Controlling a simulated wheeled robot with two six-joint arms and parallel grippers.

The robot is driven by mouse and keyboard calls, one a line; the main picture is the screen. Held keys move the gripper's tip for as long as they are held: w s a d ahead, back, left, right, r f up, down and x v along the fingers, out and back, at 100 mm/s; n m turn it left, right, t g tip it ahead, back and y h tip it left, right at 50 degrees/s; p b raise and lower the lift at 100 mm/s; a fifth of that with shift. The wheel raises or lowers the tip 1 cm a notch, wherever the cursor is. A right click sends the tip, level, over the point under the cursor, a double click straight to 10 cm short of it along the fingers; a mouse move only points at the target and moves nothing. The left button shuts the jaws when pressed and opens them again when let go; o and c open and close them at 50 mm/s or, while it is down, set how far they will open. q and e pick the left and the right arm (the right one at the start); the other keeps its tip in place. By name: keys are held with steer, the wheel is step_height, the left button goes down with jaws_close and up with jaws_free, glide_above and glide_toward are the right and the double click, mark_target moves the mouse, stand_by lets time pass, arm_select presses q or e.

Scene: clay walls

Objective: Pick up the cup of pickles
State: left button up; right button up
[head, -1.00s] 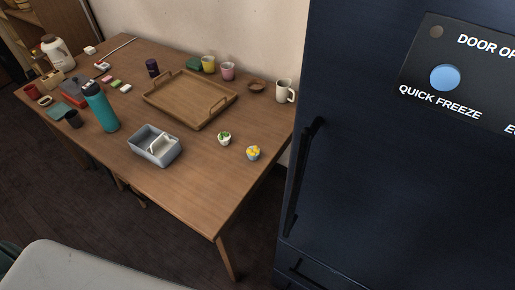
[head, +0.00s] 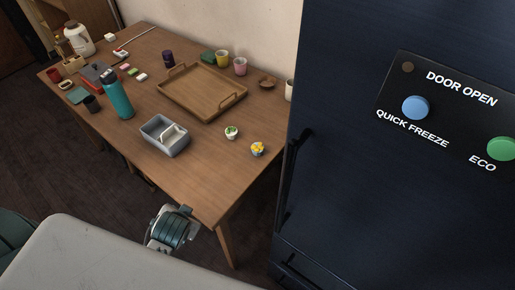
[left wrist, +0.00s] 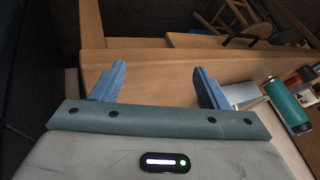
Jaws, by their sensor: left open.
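A small white cup with green contents (head: 231,132), which looks like the cup of pickles, stands upright on the wooden table (head: 205,170) near its right side in the head view. A similar small cup with yellow contents (head: 257,149) stands just to its right. My left gripper (head: 182,209) is at the table's near edge in the head view, well short of both cups. In the left wrist view the left gripper (left wrist: 160,84) has its two blue fingers spread, with nothing between them. The small cups cannot be made out there. My right gripper is not in view.
A grey caddy (head: 165,148) stands left of the cups. A teal bottle (head: 118,100) and a wooden tray (head: 162,92) are farther back. A dark blue fridge (head: 340,180) borders the table's right side. The table's near right corner is clear.

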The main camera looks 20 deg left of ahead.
arm_select(q)
steer(key=w+a+t, duration=0.1)
steer(key=w+a+r+m+y, duration=0.1)
steer(key=w, duration=0.1)
steer(key=w+a+r+m+t+y, duration=0.1)
steer(key=w, duration=0.1)
steer(key=shift+w+a+r+t, duration=0.2)
steer(key=shift+r+t, duration=0.05)
steer(key=shift+t, duration=0.05)
steer(key=w+d+r+m+t, duration=0.2)
steer(key=w+r+m+t, duration=0.7)
steer(key=w+m, duration=0.35)
steer(key=w+d+f+m+h, duration=0.2)
steer(key=w+d+m+h, duration=0.45)
steer(key=m, duration=0.85)
steer(key=m+g+h, duration=0.3)
steer(key=m+g, duration=0.1)
steer(key=m, duration=0.4)
glide_toward(256, 149)
steer(key=shift+w+a+r+p, duration=0.15)
steer(key=shift+w+r+p, duration=0.2)
steer(key=shift+w, duration=0.05)
steer(key=shift+w+f+h, duration=0.25)
steer(key=shift+f, duration=0.05)
steer(key=shift+m+g, duration=0.25)
steer(key=shift+g, duration=0.05)
steer(key=x, duration=1)
steer(key=shift+f, duration=0.15)
steer(key=shift+c, duration=1.1)
steer(key=c, duration=0.8)
